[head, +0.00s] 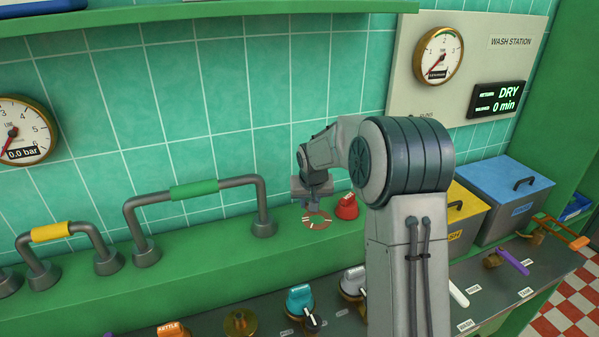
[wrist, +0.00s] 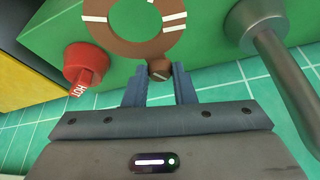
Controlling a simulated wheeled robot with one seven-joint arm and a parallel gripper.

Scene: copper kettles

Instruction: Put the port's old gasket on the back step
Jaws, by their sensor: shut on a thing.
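The old gasket (head: 308,222) is a flat brown ring with white marks, seen at the green back step (head: 285,255) below my gripper (head: 315,204) in the head view. In the wrist view the gasket (wrist: 118,47) shows close up, cut off at the top edge. My gripper (wrist: 160,84) is shut on a small brown tab at the ring's near edge. The ring looks flat over the green step; I cannot tell whether it touches it.
A red knob (head: 347,206) marked HOT (wrist: 85,62) stands just beside the gasket. A pipe with a green grip (head: 194,190) rises to the left. Yellow and blue bins (head: 505,195) stand at the right. Several knobs line the front counter.

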